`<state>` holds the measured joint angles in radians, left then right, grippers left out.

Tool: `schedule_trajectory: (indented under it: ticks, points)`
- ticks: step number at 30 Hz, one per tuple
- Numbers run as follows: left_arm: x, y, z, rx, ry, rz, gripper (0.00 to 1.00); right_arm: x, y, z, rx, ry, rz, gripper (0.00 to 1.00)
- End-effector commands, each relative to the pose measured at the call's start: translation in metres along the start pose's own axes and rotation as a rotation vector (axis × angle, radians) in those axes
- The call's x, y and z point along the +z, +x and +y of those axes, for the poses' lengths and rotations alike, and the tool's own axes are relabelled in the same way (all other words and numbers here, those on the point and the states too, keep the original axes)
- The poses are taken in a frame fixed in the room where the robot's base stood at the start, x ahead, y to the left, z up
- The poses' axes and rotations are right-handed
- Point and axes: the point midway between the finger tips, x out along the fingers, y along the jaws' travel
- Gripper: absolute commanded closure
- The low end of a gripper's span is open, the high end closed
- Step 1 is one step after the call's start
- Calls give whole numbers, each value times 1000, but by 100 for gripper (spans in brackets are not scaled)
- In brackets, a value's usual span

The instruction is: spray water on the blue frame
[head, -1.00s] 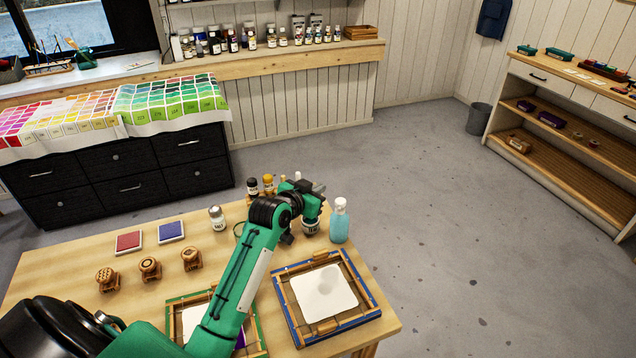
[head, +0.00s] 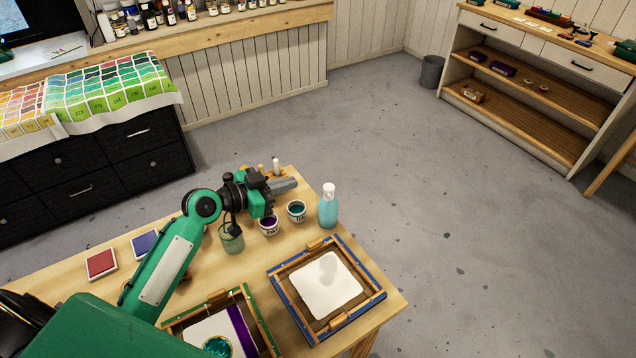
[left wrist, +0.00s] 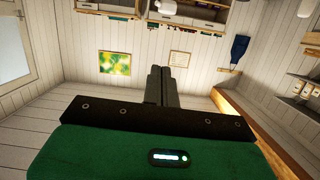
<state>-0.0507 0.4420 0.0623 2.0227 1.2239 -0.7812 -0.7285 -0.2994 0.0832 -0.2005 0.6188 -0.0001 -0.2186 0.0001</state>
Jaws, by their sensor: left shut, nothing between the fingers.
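The blue frame (head: 360,316) lies flat at the right end of the wooden table, with white cloth (head: 325,286) stretched inside it. The cloth bears a grey, damp-looking patch. A light-blue spray bottle (head: 328,210) with a white top stands upright behind the frame. My left gripper (head: 290,184) is shut and empty, above the table's back edge and left of the bottle, apart from it. In the left wrist view its closed fingers (left wrist: 161,86) point at the far wall. My right gripper is not in view.
Jars of purple (head: 269,225) and teal paint (head: 296,210) and a glass jar (head: 231,240) stand near my left gripper. Ink pads (head: 101,263) lie left.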

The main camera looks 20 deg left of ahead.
Motion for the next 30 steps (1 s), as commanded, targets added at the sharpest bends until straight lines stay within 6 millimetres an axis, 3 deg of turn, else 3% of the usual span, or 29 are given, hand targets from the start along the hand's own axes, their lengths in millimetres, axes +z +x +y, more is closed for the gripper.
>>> schedule_trajectory:
  ticks: [5,10,23,25,30]
  points:
    - [0,1,0,-1,-1,0,100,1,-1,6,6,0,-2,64]
    - [-3,16,0,-1,-5,2,100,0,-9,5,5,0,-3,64]
    - [-5,103,0,0,-6,1,100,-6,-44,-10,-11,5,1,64]
    - [11,104,0,0,-7,-4,100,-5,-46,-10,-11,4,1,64]
    - [29,108,0,-1,-4,-1,100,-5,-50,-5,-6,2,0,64]
